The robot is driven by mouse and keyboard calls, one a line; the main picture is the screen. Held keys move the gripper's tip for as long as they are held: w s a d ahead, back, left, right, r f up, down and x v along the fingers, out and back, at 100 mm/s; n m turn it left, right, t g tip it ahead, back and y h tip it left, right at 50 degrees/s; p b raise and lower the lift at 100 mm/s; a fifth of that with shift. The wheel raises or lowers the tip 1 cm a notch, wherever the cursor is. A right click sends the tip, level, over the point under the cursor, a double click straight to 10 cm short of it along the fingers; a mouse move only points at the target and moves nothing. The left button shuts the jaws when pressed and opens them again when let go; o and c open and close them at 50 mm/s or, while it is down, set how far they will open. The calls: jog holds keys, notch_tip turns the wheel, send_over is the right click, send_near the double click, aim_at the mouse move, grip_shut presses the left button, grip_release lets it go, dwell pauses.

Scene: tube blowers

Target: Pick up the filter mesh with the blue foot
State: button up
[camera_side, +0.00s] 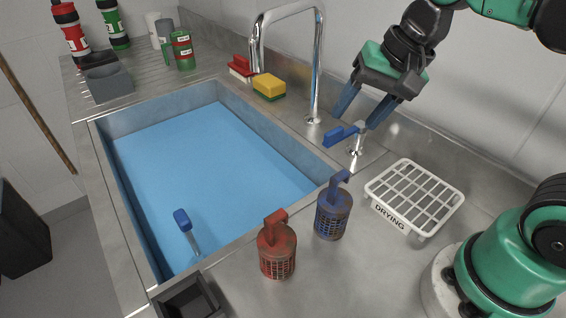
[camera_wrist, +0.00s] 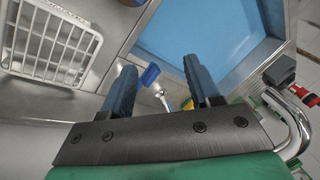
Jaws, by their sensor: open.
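The blue filter mesh (camera_side: 332,213) stands upright on the steel counter in the side view, at the sink's front right corner. It is a rusty, dark blue cage with a bent blue piece on top. My gripper (camera_side: 359,110) is open and empty, up and behind it, by the blue tap lever (camera_side: 341,136). In the wrist view the gripper (camera_wrist: 160,66) has its fingers spread, with the blue lever (camera_wrist: 150,75) showing between them. I cannot make out the blue mesh clearly in the wrist view.
A similar red filter mesh (camera_side: 277,250) stands left of the blue one. A white drying rack (camera_side: 455,190) is to its right; it also shows in the wrist view (camera_wrist: 15,67). The blue-watered sink (camera_side: 220,92) and tall faucet (camera_side: 317,85) are left of my gripper.

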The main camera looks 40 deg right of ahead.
aim_at(341, 175)
jog(key=a+m+g+y, duration=0.1)
jog(key=m, duration=0.2)
jog(key=s+a+m+g+y, duration=0.1)
jog(key=m, duration=0.2)
jog(key=s+a+r+m+g, duration=0.1)
jog(key=m+g, duration=0.1)
jog(key=m, duration=0.2)
jog(key=shift+s+a+y, duration=0.1)
jog(key=shift+a+y, duration=0.15)
jog(key=shift+y, duration=0.15)
notch_tip(341, 175, down, 5)
jog(key=shift+f, duration=0.1)
jog(key=shift+x, duration=2.95)
jog(key=shift+d+f, duration=0.1)
jog(key=shift+d, duration=0.05)
grip_shut()
